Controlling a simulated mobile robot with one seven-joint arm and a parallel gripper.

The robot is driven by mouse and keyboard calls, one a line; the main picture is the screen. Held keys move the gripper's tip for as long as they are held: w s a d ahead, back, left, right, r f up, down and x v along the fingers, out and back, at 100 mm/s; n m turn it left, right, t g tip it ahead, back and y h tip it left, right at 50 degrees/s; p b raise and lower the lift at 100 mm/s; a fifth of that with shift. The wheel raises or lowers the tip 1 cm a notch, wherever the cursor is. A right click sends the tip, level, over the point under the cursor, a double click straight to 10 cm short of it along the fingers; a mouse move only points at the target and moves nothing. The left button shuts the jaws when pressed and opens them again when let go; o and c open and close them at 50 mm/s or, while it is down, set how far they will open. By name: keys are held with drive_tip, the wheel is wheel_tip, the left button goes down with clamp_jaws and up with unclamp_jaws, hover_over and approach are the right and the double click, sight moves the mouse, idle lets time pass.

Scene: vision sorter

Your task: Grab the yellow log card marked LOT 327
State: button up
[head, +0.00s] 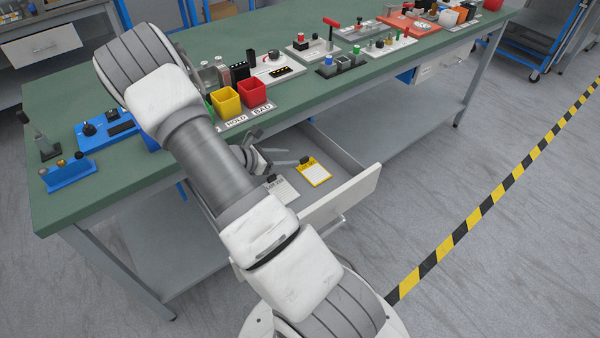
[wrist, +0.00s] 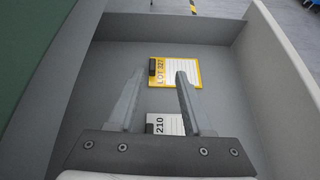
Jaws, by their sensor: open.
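The yellow log card marked LOT 327 (wrist: 188,72) lies flat in the open drawer, with a white lined panel and a dark block at its left end in the wrist view. It also shows in the head view (head: 315,174). My gripper (wrist: 157,78) is open and empty above the drawer, its fingertips pointing toward the card. One fingertip overlaps the card in the wrist view; I cannot tell the height between them. In the head view my gripper (head: 285,163) is partly hidden by my arm.
A white card marked 210 (wrist: 165,124) lies in the same drawer, nearer my gripper's base. The drawer's front panel (head: 345,198) and side walls surround the cards. The green workbench (head: 150,175) overhangs the drawer's back, with yellow (head: 226,103) and red (head: 252,94) bins near its edge.

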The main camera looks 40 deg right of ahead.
sight(304, 158)
drive_tip(key=shift+w+f+n, duration=0.3)
drive_tip(key=shift+w+f, duration=0.1)
drive_tip(key=shift+f, duration=0.3)
drive_tip(key=shift+d+f, duration=0.2)
drive_tip(key=shift+f, duration=0.05)
drive_tip(key=b+x, duration=0.3)
drive_tip(key=x, duration=0.4)
drive_tip(key=shift+w+r, duration=0.1)
drive_tip(key=shift+w, duration=0.1)
drive_tip(key=shift+c, duration=0.2)
clamp_jaws()
